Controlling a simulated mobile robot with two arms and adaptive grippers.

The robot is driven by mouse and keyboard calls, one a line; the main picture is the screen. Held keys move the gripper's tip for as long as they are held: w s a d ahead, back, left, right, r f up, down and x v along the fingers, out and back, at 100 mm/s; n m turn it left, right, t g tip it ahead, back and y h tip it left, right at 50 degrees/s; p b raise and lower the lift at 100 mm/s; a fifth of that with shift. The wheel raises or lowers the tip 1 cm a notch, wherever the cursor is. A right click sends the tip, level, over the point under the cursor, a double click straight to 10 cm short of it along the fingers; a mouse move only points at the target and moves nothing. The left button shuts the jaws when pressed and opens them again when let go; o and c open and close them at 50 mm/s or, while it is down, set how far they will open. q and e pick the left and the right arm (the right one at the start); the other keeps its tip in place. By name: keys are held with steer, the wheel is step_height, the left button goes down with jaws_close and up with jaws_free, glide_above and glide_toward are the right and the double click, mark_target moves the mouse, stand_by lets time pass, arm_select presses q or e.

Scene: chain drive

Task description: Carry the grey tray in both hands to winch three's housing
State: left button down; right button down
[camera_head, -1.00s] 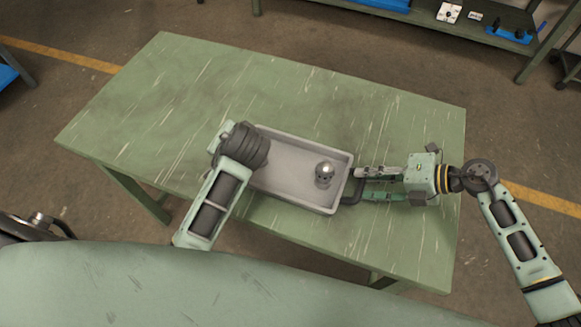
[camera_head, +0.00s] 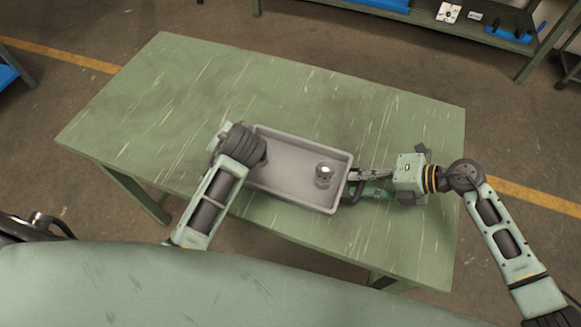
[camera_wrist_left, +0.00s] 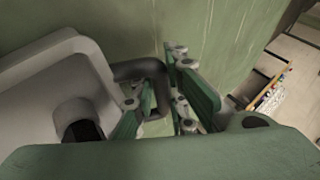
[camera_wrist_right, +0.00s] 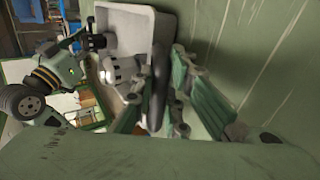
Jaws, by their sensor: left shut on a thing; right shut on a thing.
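The grey tray (camera_head: 290,168) is on or just above the green table; the head view does not settle which. A round metal part (camera_head: 323,175) stands in its right half and also shows in the right wrist view (camera_wrist_right: 122,68). My right gripper (camera_head: 358,184) is shut on the tray's dark right handle (camera_wrist_right: 157,88). My left gripper is at the tray's left end, its fingers hidden behind my wrist in the head view. In the left wrist view its fingers (camera_wrist_left: 165,105) are shut on the dark left handle (camera_wrist_left: 140,68).
The green table (camera_head: 170,90) is bare around the tray, with free room at the back and left. A workbench (camera_head: 470,28) with blue trays and small parts stands at the back right. A yellow line (camera_head: 60,52) crosses the floor.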

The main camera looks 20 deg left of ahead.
arm_select(q)
steer(key=shift+f, duration=0.1)
stand_by(0.6)
